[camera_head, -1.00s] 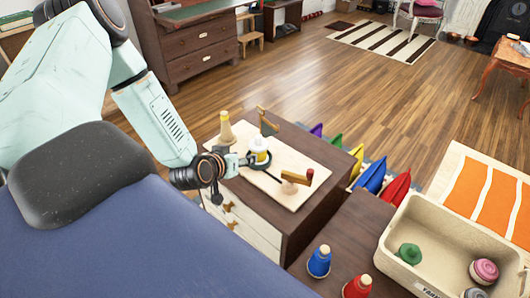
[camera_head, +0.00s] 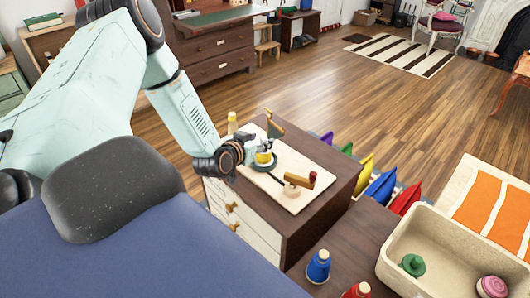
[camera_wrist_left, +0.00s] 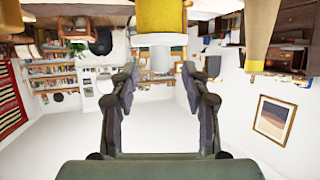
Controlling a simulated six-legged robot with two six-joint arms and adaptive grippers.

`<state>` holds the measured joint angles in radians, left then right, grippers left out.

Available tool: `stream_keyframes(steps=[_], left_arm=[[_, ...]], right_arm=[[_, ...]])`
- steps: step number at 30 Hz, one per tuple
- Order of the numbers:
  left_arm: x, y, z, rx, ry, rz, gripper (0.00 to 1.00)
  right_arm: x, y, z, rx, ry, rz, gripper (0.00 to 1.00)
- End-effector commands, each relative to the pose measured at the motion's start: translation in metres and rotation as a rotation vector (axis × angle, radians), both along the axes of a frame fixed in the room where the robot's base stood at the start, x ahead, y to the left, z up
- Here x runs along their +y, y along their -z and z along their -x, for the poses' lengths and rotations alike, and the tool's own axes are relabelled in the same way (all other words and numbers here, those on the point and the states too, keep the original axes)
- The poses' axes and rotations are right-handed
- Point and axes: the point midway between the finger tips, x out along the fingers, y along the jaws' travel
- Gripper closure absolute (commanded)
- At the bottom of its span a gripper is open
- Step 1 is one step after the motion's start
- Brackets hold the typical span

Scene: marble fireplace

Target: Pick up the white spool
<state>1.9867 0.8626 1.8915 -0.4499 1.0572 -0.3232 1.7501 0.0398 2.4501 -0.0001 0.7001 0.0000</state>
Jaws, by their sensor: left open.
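A small spool, yellow with a white rim and neck, stands on the pale board on the dark cabinet; its yellow part (camera_head: 263,158) shows in the head view. In the left wrist view, which is upside down, the spool (camera_wrist_left: 160,40) hangs from the top centre, its white end facing the space between the fingers. My left gripper (camera_head: 262,166) is open at the spool, partly hiding it. In the wrist view my left gripper (camera_wrist_left: 161,72) has its fingers wide apart with nothing clamped; I cannot tell whether they touch the spool.
A yellow cone (camera_head: 232,122) stands behind the gripper. A beige bin (camera_head: 440,240) and blue spool (camera_head: 318,266) are to the right.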

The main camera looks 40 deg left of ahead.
Motion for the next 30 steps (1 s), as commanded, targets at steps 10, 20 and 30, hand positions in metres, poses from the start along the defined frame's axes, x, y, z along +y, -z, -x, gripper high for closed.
stream_keyframes(steps=[10, 20, 30], left_arm=[[0.003, 0.013, -0.03, 0.0, 0.001, 0.0, 0.53], [0.002, 0.012, -0.029, 0.001, 0.001, 0.001, 0.66], [0.002, 0.013, -0.029, 0.001, 0.0, 0.001, 0.95]], right_arm=[[0.0, 0.013, 0.0, 0.0, 0.0, 0.0, 0.6], [0.0, 0.013, 0.0, 0.0, 0.0, 0.0, 0.6], [0.0, 0.013, 0.0, 0.0, 0.0, 0.0, 0.6]])
